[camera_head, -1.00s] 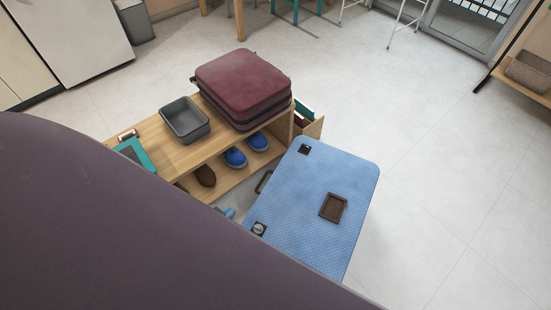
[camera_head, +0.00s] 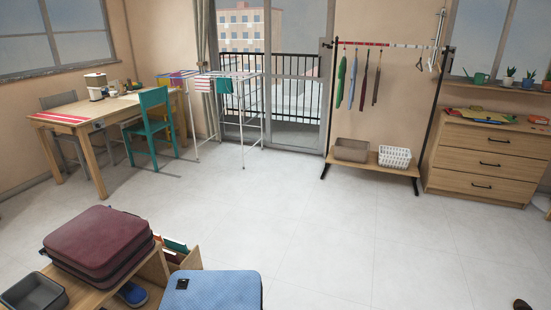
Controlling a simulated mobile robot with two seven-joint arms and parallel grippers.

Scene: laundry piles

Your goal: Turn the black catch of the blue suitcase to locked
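The blue suitcase (camera_head: 222,290) lies flat at the bottom edge of the head view, and only its far part shows. A small black catch (camera_head: 182,283) sits near its far left corner. It is too small here to tell whether it stands at locked or unlocked. The nearer part of the suitcase is cut off by the frame. I see neither gripper in this view.
A maroon suitcase (camera_head: 98,243) and a grey bin (camera_head: 34,293) sit on a low wooden bench to the left. Open floor (camera_head: 340,235) lies beyond and to the right. A clothes rack (camera_head: 372,170), drawers (camera_head: 478,165) and a table (camera_head: 75,117) stand farther back.

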